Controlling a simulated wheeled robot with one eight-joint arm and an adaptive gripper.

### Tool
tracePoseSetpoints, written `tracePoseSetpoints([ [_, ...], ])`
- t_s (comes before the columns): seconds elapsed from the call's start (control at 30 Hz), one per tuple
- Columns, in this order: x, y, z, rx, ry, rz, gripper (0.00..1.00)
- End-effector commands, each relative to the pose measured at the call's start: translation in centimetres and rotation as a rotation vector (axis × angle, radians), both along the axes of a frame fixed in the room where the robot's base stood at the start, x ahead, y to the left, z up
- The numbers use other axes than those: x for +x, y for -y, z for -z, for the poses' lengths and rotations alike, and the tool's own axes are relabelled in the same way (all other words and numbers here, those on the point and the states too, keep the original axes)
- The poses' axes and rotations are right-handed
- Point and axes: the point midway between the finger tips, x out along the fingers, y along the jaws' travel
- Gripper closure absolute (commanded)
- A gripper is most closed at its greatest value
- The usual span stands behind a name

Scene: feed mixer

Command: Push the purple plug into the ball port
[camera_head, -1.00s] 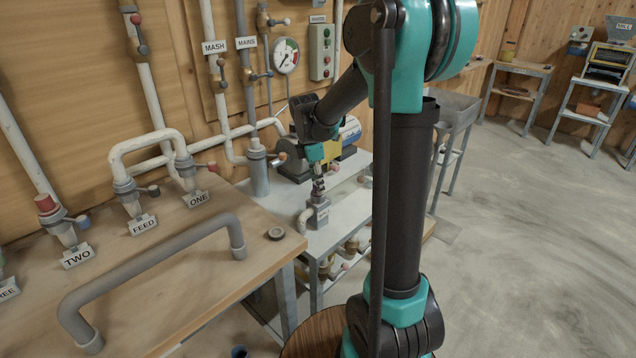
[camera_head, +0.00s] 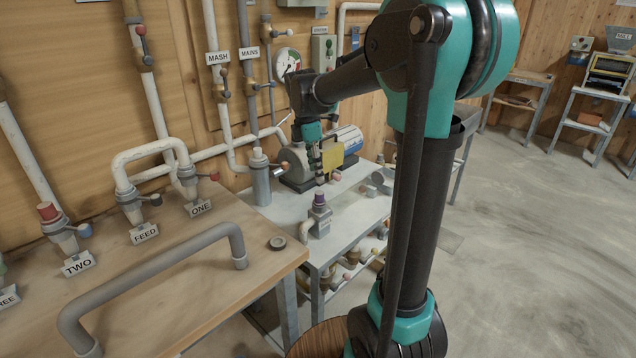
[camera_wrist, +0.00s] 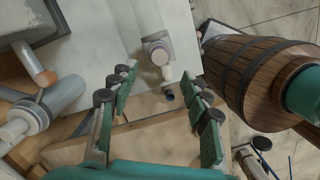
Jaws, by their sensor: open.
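The purple plug (camera_head: 320,198) stands upright on top of the ball port (camera_head: 320,219), a small grey block fitting with an elbow pipe on the metal bench. Its purple body shows above the port; how deep it sits I cannot tell. In the wrist view the port (camera_wrist: 157,40) lies ahead of the fingers, with a pale round top (camera_wrist: 160,55) whose purple does not show clearly. My gripper (camera_head: 318,182) is above the plug and apart from it. In the wrist view my gripper (camera_wrist: 160,105) is open, its fingers wide apart with nothing between them.
A blue and grey pump (camera_head: 335,150) stands behind the gripper. A grey vertical pipe (camera_head: 261,182) with an orange-tipped handle rises left of the port. A barrel (camera_wrist: 265,75) stands beside the bench.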

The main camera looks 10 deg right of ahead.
Motion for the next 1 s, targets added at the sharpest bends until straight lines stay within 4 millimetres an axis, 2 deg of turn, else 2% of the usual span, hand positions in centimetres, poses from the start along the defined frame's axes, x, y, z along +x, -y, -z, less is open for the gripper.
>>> tracePoseSetpoints([
  [0.1,0.0,-0.2,-1.6,0.0,0.0,0.0,0.52],
  [0.23,0.0,-0.4,-2.5,0.0,0.0,0.0,0.52],
  [0.67,-0.2,-0.3,-2.6,0.001,0.003,0.011,0.52],
  [0.77,-1.1,0.2,-1.7,0.013,0.03,0.085,0.52],
  [0.87,-3.2,1.2,0.5,0.041,0.084,0.256,0.52],
  [1.0,-7.6,2.8,4.8,0.115,0.186,0.603,0.52],
])
